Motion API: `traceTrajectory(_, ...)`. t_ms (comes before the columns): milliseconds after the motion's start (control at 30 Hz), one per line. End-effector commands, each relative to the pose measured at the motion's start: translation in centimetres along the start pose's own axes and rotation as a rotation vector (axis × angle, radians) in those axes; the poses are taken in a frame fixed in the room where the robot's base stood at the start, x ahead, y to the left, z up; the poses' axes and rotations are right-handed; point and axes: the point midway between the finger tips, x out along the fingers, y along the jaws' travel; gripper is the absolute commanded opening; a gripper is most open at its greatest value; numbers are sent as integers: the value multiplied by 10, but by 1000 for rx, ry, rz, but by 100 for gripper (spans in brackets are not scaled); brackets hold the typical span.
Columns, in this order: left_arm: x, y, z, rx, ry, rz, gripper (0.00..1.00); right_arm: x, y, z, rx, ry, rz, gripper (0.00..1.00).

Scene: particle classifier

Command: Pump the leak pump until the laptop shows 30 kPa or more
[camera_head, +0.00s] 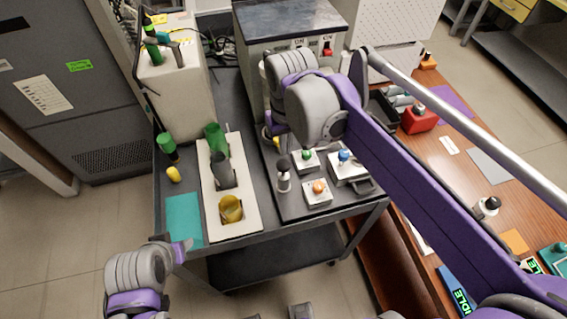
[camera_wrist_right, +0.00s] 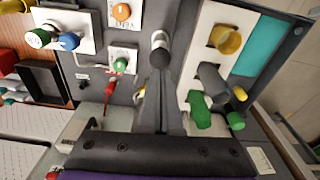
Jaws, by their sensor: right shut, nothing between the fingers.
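A small upright pale cylinder with a dark knob, which looks like the leak pump (camera_head: 283,176), stands on the grey cart top. It also shows in the right wrist view (camera_wrist_right: 159,48). My right gripper (camera_wrist_right: 160,75) is shut and empty, its fingertips close to the knob; I cannot tell whether they touch it. In the head view my right wrist and hand hide most of this gripper. My left gripper (camera_head: 182,250) is at the lower left, off the cart's front edge, its jaws unclear. No laptop screen or pressure reading can be made out.
White boxes with orange (camera_head: 319,187), green (camera_head: 306,154) and blue (camera_head: 344,156) knobs stand right of the pump. A white panel (camera_head: 245,222) with green, grey and yellow cups lies left. A wooden table (camera_head: 450,180) is at the right.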

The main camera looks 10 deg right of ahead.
Motion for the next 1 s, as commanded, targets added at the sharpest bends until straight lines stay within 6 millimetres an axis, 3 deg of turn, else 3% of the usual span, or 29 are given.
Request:
traceTrajectory(333, 29, 0, 31, 0, -26, 0, 50, 48, 0, 2, 0, -3, 0, 0)
traceTrajectory(867, 33, 0, 35, 0, -28, 0, 50, 56, 0, 0, 0, 0, 0, 0)
traceTrajectory(1000, 39, 0, 40, 0, -32, 0, 50, 66, 0, 2, 0, -1, 0, 0)
